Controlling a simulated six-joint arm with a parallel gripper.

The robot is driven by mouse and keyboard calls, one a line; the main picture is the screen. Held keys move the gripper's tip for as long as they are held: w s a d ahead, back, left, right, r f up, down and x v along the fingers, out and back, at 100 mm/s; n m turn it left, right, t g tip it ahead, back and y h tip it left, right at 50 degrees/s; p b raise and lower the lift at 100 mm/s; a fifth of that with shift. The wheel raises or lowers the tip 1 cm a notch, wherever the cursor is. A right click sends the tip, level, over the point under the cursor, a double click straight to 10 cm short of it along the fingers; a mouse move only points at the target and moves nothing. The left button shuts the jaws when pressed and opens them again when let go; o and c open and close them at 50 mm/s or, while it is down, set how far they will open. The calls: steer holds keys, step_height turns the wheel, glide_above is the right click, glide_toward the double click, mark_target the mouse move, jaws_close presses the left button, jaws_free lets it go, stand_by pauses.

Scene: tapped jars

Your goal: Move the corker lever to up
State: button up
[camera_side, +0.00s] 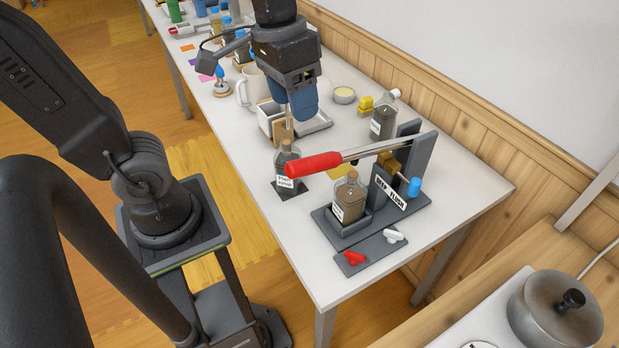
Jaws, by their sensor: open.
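The corker (412,196) stands near the table's front end, a dark grey base and upright with a printed label. Its lever (360,150) has a metal bar and a red grip (314,164). The lever lies close to level, with the red grip pointing left and slightly lower than the pivot end. A corked bottle (350,199) of brown contents sits in the corker under the lever. My gripper (303,104), with blue fingers, hangs open behind and above the red grip, apart from it. The gap between its fingers is hard to see from here.
A labelled bottle (287,164) stands on a dark square just left of the red grip. A red knob (355,258) and white knob (394,236) sit on the front plate. A bottle (384,117), small bowl (344,95), mug (251,88) and grey trays stand behind.

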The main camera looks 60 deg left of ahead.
steer(key=shift+s+a+f+t+y, duration=0.7)
steer(key=shift+s+a+f+t, duration=0.3)
steer(key=shift+s+a+t, duration=0.9)
steer(key=shift+m, duration=0.7)
steer(key=w+d+f, duration=0.3)
steer(key=w+f, duration=0.1)
steer(key=f, duration=0.1)
steer(key=w+d+f, duration=0.2)
steer(key=f, duration=0.1)
steer(key=shift+w+d+f, duration=0.1)
steer(key=shift+d+f, duration=0.1)
steer(key=shift+d, duration=0.15)
steer(key=shift+n, duration=0.6)
steer(key=f, duration=0.1)
steer(key=s+d+f, duration=0.1)
steer(key=f, duration=0.2)
steer(key=shift+s+d+f, duration=0.15)
steer(key=shift+s+f, duration=0.15)
steer(key=shift+f, duration=0.1)
steer(key=shift+r, duration=0.1)
